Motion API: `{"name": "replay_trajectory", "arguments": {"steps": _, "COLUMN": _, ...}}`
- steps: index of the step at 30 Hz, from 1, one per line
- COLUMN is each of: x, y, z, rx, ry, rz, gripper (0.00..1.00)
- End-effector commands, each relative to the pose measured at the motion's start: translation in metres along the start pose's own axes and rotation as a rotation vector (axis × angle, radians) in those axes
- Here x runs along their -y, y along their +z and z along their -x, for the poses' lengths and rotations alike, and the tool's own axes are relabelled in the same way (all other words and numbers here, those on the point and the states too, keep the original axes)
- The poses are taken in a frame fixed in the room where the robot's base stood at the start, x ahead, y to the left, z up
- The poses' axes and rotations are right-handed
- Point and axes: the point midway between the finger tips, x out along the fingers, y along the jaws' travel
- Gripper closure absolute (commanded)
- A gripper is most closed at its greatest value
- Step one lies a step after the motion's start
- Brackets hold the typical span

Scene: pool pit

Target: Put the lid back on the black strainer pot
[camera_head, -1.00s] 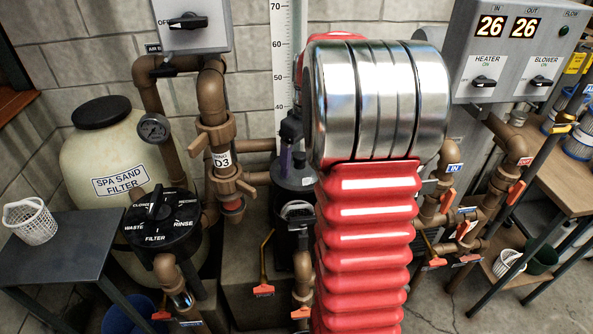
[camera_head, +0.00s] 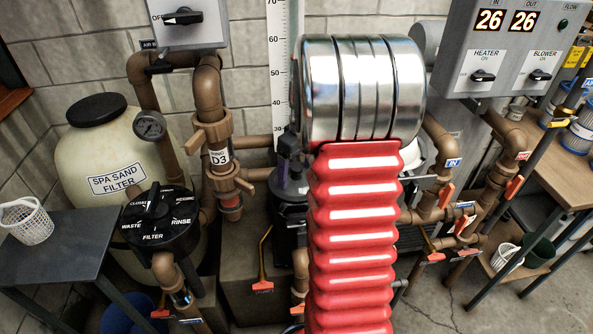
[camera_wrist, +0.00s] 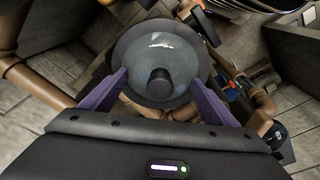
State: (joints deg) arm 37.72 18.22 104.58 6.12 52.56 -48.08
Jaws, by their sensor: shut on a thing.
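In the wrist view my gripper (camera_wrist: 158,82) has its two purple fingers on either side of a round, see-through lid (camera_wrist: 160,52) with a dark rim and a dark centre knob. The jaws are shut on the lid. In the head view my red bellows arm hides most of my gripper; a bit of purple finger shows left of the arm. A black body that looks like the strainer pot (camera_head: 289,217) stands behind my arm, largely covered. I cannot see the pot's opening, or whether the lid touches it.
Brown pipes with a valve tagged D3 (camera_head: 219,157) stand left of my arm. The sand filter (camera_head: 90,150) and a grey table with a white basket (camera_head: 27,221) are farther left. Pipes with orange handles (camera_head: 445,195) and a control panel (camera_head: 505,50) are at right.

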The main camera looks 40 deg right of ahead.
Motion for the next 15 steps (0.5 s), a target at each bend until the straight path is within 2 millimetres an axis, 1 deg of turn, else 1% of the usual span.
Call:
{"name": "replay_trajectory", "arguments": {"steps": 4, "x": -0.0015, "y": 0.0008, "z": -0.0058, "rx": -0.002, "ry": 0.003, "rz": -0.001, "gripper": 0.5}}
{"name": "replay_trajectory", "arguments": {"steps": 15, "x": -0.0012, "y": 0.0007, "z": -0.0066, "rx": -0.002, "ry": 0.002, "rz": 0.0, "gripper": 0.5}}
